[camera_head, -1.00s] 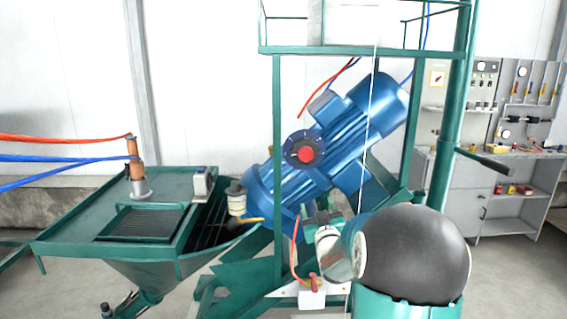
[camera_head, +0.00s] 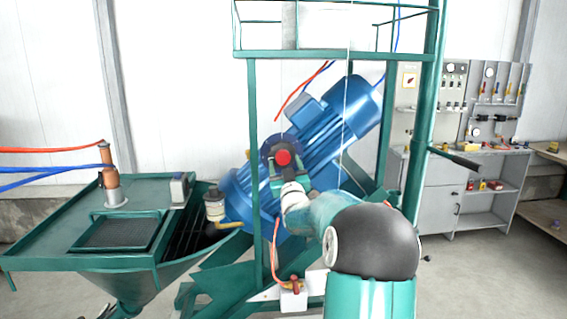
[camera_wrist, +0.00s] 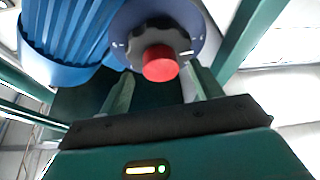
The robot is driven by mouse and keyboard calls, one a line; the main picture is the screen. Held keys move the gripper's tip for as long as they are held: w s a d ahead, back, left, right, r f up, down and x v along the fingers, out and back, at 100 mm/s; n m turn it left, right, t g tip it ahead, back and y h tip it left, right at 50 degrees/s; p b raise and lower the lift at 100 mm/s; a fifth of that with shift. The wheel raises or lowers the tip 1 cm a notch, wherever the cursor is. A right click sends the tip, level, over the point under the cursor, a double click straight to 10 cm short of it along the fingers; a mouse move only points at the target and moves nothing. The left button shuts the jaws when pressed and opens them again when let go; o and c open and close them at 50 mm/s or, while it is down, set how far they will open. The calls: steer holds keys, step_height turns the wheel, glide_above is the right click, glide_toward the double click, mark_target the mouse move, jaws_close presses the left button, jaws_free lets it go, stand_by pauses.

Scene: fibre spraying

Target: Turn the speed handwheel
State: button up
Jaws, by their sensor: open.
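The speed handwheel (camera_head: 269,146) is a dark blue-grey disc with a red hub (camera_head: 283,157) on the side of the tilted blue motor (camera_head: 335,130). In the wrist view the handwheel (camera_wrist: 155,14) is at the top middle, with its red hub (camera_wrist: 160,64) facing me. My gripper (camera_wrist: 162,84) is open, with one finger on either side below the hub and nothing clearly held between them. In the head view my gripper (camera_head: 287,175) is just in front of the wheel and hides its lower part. I cannot tell whether the fingers touch the wheel.
A green frame post (camera_head: 255,165) stands just left of the wheel. A green hopper (camera_head: 120,240) with a grate is at the left. A grey workbench (camera_head: 440,195) with tool panels is at the right. A red valve (camera_head: 294,285) sits low in front.

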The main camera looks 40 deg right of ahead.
mark_target(282, 156)
steer(key=shift+x, duration=0.85)
steer(key=shift+a+r, duration=0.1)
steer(key=c, duration=1)
steer(key=shift+o, duration=0.2)
steer(key=shift+m, duration=0.4)
steer(key=m+g+h, duration=0.1)
steer(key=m, duration=0.2)
steer(key=m+g+h, duration=0.1)
steer(key=m+h, duration=0.1)
steer(key=m, duration=0.1)
steer(key=shift+w+a, duration=0.15)
steer(key=shift+a, duration=0.05)
steer(key=m+g+h, duration=0.1)
steer(key=m, duration=0.2)
steer(key=m+g, duration=0.2)
steer(key=m, duration=0.1)
steer(key=shift+m+h, duration=0.4)
steer(key=m+g, duration=0.1)
steer(key=m, duration=0.2)
steer(key=m+g, duration=0.2)
steer(key=m, duration=0.1)
steer(key=shift+a+r+m, duration=0.1)
steer(key=shift+r+m, duration=0.1)
steer(key=shift+m, duration=0.1)
steer(key=m+g, duration=0.1)
steer(key=m, duration=0.3)
steer(key=shift+r+m+y, duration=0.1)
steer(key=shift+m+y, duration=0.3)
steer(key=shift+g, duration=0.3)
